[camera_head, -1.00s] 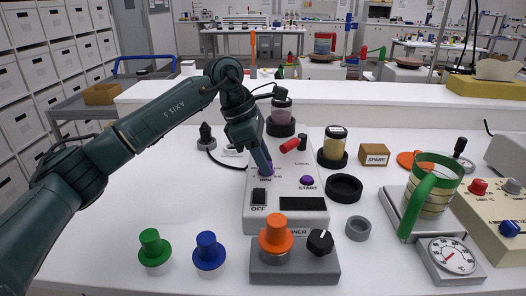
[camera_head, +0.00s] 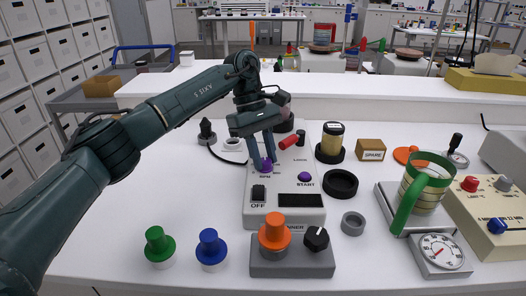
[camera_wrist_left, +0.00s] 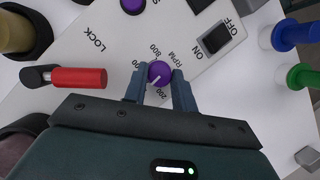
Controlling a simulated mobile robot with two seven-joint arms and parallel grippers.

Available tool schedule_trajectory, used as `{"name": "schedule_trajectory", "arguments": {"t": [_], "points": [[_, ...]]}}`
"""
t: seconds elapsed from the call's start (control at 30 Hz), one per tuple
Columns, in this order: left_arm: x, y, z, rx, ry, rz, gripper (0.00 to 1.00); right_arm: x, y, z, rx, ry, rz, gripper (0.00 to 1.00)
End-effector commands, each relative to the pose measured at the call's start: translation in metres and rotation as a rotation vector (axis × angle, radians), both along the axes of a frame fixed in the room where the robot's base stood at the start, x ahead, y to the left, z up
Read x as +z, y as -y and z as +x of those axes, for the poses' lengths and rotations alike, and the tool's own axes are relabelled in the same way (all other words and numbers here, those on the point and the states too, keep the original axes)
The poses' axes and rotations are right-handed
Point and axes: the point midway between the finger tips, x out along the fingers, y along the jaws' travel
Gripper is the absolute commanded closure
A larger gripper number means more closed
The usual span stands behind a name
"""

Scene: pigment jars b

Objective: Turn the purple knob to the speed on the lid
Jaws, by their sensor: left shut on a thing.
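The purple knob (camera_head: 266,166) sits on the light grey mixer panel (camera_head: 284,184), above the OFF switch. My left gripper (camera_head: 264,155) points down over it. In the left wrist view the gripper (camera_wrist_left: 160,90) has a finger on each side of the knob (camera_wrist_left: 158,72) and is shut on it. A white line on the knob points down-left there. Printed speeds, including 800 and 200, ring the knob; one is partly covered by a finger. A jar with a pale lid (camera_head: 334,128) stands in a black ring right of the mixer; I cannot read its lid. My right gripper is not in view.
A red lock handle (camera_head: 289,142) and the purple START button (camera_head: 305,177) are close on the right. An orange knob (camera_head: 275,232) is in front. Green (camera_head: 158,242) and blue (camera_head: 210,247) knobs stand front left. A black ring (camera_head: 340,183) lies right.

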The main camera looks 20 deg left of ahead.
Motion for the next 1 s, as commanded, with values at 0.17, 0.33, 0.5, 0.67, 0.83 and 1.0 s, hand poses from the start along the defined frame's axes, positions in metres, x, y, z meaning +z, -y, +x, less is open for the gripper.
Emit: {"name": "schedule_trajectory", "arguments": {"t": [0.17, 0.33, 0.5, 0.67, 0.83, 1.0], "points": [[0.0017, 0.0012, 0.0006, -0.065, 0.003, -0.001, 0.96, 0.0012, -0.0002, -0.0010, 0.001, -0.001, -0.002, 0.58], [0.0012, 0.0010, 0.0009, -0.093, 0.004, -0.001, 0.96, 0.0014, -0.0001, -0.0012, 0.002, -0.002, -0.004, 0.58], [0.0010, 0.0010, 0.0009, -0.099, 0.003, -0.001, 0.96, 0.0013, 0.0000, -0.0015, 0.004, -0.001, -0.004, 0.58], [0.0009, 0.0009, 0.0008, -0.099, 0.003, -0.001, 0.96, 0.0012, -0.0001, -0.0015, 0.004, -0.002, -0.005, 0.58], [0.0007, 0.0010, 0.0008, -0.098, 0.003, -0.001, 0.68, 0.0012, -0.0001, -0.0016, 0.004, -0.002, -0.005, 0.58], [0.0004, 0.0007, 0.0006, -0.098, 0.002, 0.000, 0.54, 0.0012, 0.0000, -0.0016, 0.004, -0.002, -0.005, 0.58]]}}
